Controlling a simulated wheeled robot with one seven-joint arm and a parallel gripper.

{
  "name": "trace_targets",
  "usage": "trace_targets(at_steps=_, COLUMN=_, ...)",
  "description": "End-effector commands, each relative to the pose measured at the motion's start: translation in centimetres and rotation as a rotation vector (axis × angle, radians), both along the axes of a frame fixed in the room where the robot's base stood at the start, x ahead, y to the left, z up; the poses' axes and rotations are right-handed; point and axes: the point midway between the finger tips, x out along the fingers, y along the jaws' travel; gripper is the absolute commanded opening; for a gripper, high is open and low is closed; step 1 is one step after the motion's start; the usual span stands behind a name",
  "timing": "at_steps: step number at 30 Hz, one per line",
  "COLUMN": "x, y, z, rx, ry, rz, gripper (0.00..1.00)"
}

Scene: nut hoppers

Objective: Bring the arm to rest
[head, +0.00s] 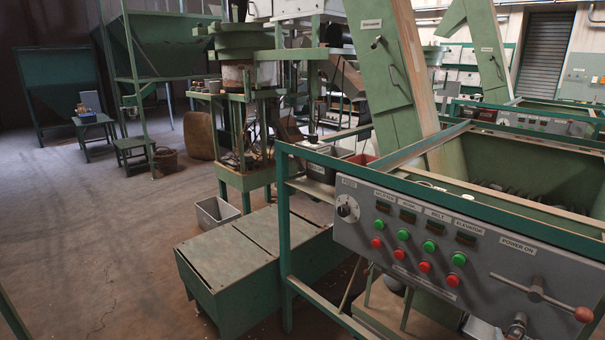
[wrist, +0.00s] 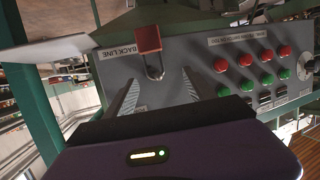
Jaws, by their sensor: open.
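My gripper (wrist: 160,82) shows in the wrist view, its two grey fingers spread apart and open. The space between the fingertips looks empty. I cannot tell whether the fingers touch the panel. My gripper does not show in the head view.
The head view has a grey panel (head: 385,225) with green and red buttons, a dial and a red-knobbed lever (head: 545,292). A green hopper (head: 460,160) stands behind it. A low green box (head: 240,255) and a grey bin (head: 216,212) stand left.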

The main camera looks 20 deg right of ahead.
Motion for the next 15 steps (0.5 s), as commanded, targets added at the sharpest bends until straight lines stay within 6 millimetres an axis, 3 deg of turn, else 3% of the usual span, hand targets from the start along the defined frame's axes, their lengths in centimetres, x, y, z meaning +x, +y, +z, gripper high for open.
trace_targets(at_steps=1, x=0.3, y=0.2, z=1.6, rx=-0.041, ry=-0.032, rz=0.016, gripper=0.63)
trace_targets(at_steps=3, x=0.2, y=2.0, z=2.8, rx=-0.091, ry=-0.070, rz=0.055, gripper=0.63)
trace_targets(at_steps=8, x=-0.1, y=7.5, z=3.7, rx=-0.156, ry=-0.120, rz=0.159, gripper=0.63)
trace_targets(at_steps=15, x=-2.7, y=18.2, z=4.0, rx=-0.194, ry=-0.174, rz=0.347, gripper=0.63)
